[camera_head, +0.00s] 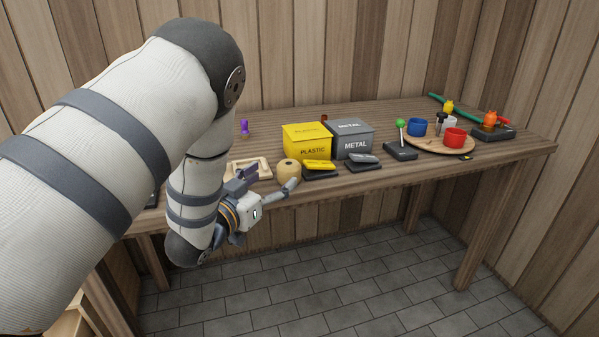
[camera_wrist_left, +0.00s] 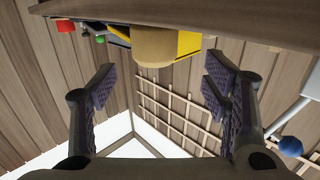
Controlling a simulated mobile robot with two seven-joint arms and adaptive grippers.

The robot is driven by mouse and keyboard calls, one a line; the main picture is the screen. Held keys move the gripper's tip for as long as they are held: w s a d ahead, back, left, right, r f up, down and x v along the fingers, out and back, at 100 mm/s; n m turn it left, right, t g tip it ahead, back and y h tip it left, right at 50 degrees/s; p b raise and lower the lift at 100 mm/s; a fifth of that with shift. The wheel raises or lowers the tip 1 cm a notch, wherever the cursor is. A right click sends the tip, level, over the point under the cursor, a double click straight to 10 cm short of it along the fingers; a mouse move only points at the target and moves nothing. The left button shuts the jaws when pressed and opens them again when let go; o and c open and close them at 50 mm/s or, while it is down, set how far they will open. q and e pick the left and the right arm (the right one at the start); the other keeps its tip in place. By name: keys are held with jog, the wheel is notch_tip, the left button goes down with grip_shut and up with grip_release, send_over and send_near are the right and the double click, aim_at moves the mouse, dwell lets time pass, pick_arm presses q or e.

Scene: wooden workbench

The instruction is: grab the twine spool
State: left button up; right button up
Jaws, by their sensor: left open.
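The twine spool (camera_head: 288,169) is a tan, rounded cylinder standing near the front edge of the bench, left of the yellow blocks. In the left wrist view the spool (camera_wrist_left: 153,47) shows at the top, centred between the fingers and beyond their tips. My left gripper (camera_head: 269,180) is open and empty at the bench's front edge, close to the spool. Its fingers (camera_wrist_left: 160,82) are spread wide in the wrist view, with a gap to the spool. My right gripper is not in view.
A yellow PLASTIC bin (camera_head: 306,145) and a grey METAL bin (camera_head: 350,142) stand behind the spool. A wooden frame (camera_head: 263,166) lies to its left. A yellow piece (camera_head: 320,164) on a black base is just right. The wooden bench (camera_head: 400,175) ends close in front.

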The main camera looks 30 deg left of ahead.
aim_at(283, 173)
pick_arm(q)
jog(key=w, duration=0.7)
jog(key=shift+f, duration=0.3)
jog(key=c, duration=1.3)
